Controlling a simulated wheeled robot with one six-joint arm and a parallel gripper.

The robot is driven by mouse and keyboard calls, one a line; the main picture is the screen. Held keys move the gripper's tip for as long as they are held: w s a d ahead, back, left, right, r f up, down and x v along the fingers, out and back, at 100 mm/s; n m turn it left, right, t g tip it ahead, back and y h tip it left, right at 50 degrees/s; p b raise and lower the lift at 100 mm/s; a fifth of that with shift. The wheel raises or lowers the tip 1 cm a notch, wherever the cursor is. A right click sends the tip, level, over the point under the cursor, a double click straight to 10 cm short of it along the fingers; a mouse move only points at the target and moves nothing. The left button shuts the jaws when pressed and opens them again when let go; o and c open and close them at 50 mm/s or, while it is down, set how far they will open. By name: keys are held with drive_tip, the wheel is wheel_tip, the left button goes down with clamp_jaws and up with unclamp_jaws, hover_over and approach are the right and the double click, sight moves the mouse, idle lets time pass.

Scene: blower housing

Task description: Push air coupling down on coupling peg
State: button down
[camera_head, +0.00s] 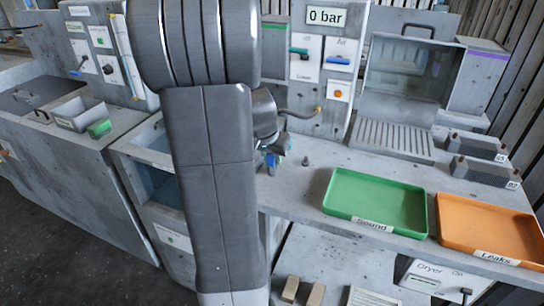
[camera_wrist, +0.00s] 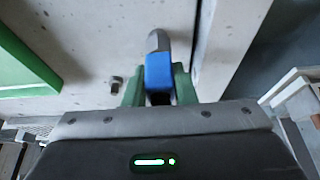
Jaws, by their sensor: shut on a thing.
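The air coupling is a blue piece on a grey hose. In the wrist view the blue coupling (camera_wrist: 158,72) sits between the green fingers of my gripper (camera_wrist: 158,88), which is shut on it. In the head view my gripper (camera_head: 272,158) is at the bench's left part, largely hidden by my arm, with a bit of blue (camera_head: 270,161) showing. A small metal peg (camera_head: 305,161) stands on the bench just right of the gripper. It also shows left of the fingers in the wrist view (camera_wrist: 116,84), apart from the coupling. The coupling's lower end is hidden.
A grey hose (camera_head: 298,114) leads toward the panel below the "0 bar" display (camera_head: 325,17). A green "Sound" tray (camera_head: 375,203) and an orange "Leaks" tray (camera_head: 490,228) are at the right. A bin (camera_head: 150,150) is left of my arm. Bench around the peg is clear.

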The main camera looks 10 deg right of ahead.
drive_tip(key=c, duration=1.1)
unclamp_jaws()
drive_tip(key=v, duration=1.4)
drive_tip(key=shift+p, duration=0.3)
drive_tip(key=shift+w+d+f, duration=0.1)
drive_tip(key=shift+f, duration=0.05)
drive_tip(key=x, duration=1.4)
drive_tip(key=shift+b, duration=0.3)
drive_tip(key=shift+r, duration=0.3)
drive_tip(key=shift+p, duration=0.3)
drive_tip(key=shift+f, duration=0.15)
